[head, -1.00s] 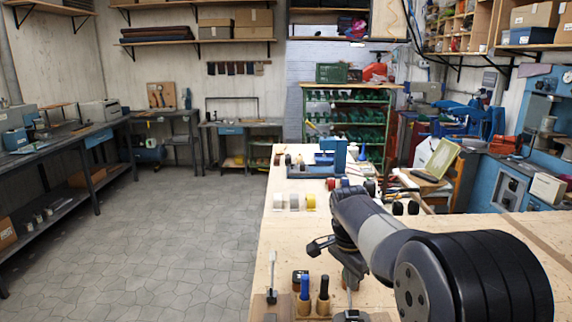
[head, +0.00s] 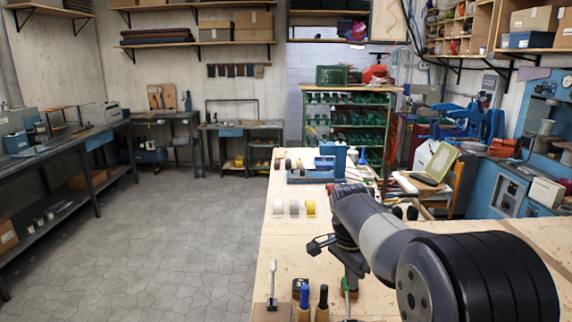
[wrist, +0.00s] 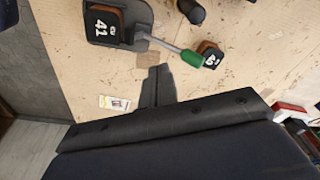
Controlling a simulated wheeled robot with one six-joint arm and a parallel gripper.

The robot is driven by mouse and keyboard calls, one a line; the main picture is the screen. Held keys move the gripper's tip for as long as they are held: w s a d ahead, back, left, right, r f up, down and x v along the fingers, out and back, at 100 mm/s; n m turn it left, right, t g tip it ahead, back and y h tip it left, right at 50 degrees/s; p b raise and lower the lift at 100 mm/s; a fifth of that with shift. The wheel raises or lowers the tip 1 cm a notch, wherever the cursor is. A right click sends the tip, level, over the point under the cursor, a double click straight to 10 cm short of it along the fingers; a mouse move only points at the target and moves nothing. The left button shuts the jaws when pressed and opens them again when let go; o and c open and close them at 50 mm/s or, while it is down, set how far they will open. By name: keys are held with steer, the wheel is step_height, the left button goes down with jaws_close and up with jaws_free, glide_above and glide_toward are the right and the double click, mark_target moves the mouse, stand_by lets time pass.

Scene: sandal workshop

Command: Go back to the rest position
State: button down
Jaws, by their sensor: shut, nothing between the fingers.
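My gripper (wrist: 158,84) is shut and empty in the wrist view, its fingers together above the light wooden workbench (wrist: 70,45). In the head view my arm reaches forward over the bench (head: 285,240) and bends down, so the fingertips are hard to make out there. Beyond the fingers in the wrist view lie a green-handled tool (wrist: 192,57) with a metal shaft and a dark block marked 41 (wrist: 104,25). A smaller dark numbered block (wrist: 209,52) is next to the green handle. The fingers appear apart from all of these.
Several tape rolls (head: 294,208) and a blue fixture (head: 330,162) are farther back. A blue machine (head: 510,190) stands on the right. The floor (head: 170,230) on the left is clear.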

steer(key=f, duration=0.1)
steer(key=f+b, duration=0.2)
steer(key=f, duration=0.1)
steer(key=shift+w, duration=0.25)
steer(key=shift+s+b, duration=0.15)
steer(key=shift+b, duration=0.3)
steer(key=s, duration=0.2)
steer(key=s+r+b, duration=0.1)
steer(key=s, duration=0.1)
steer(key=shift+s+r+b, duration=0.2)
steer(key=shift+b, duration=0.1)
step_height(320, 180, up, 3)
steer(key=shift+p, duration=1.15)
steer(key=shift+r+p, duration=0.45)
steer(key=shift+r, duration=0.45)
steer(key=shift+d, duration=0.1)
